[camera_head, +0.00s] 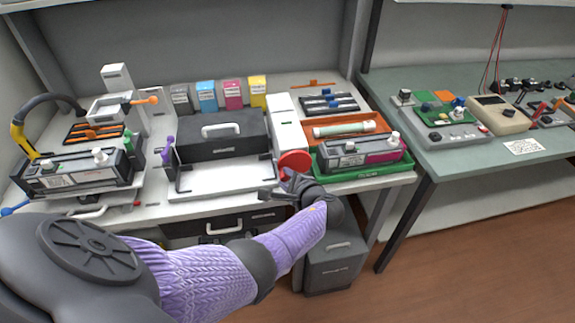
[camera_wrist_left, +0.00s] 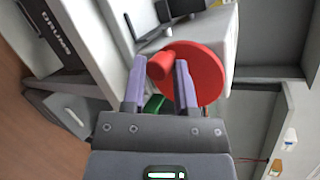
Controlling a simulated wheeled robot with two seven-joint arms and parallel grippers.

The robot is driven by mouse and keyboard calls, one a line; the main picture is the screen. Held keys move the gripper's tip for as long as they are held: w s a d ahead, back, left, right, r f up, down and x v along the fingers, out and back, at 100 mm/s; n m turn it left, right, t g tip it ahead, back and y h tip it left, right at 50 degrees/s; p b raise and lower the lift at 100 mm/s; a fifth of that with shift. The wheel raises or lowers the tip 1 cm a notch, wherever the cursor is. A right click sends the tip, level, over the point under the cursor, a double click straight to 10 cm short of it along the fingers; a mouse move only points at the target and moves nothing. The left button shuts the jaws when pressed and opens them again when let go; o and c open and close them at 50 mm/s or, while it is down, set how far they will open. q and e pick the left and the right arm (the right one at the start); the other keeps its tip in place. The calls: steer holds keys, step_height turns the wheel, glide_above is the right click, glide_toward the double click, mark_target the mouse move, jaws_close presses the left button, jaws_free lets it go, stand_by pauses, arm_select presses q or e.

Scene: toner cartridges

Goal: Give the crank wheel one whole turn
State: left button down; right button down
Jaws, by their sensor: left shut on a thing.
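The red crank wheel (camera_head: 294,162) is mounted on the front end of a white housing (camera_head: 287,128), near the front edge of the table. In the left wrist view the red disc (camera_wrist_left: 205,75) faces me, with its red knob (camera_wrist_left: 160,66) standing out. My left gripper (camera_head: 284,186) is at the wheel. In the left wrist view its two purple fingers (camera_wrist_left: 160,85) are on either side of the knob, shut on it. The fingers hide part of the wheel. My right gripper does not show.
A green tray (camera_head: 362,172) with a magenta-ended cartridge (camera_head: 360,153) sits close to the right of the wheel. A white open tray (camera_head: 222,177) lies to its left. A grey bin (camera_head: 335,265) stands below the table.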

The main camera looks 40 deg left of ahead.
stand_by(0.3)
arm_select(q)
steer(key=shift+c, duration=2)
jaws_free()
steer(key=shift+d, duration=0.1)
steer(key=p+v, duration=0.3)
steer(key=v, duration=0.6)
steer(key=shift+s+d, duration=0.15)
steer(key=shift+d, duration=0.25)
steer(key=shift+r, duration=0.1)
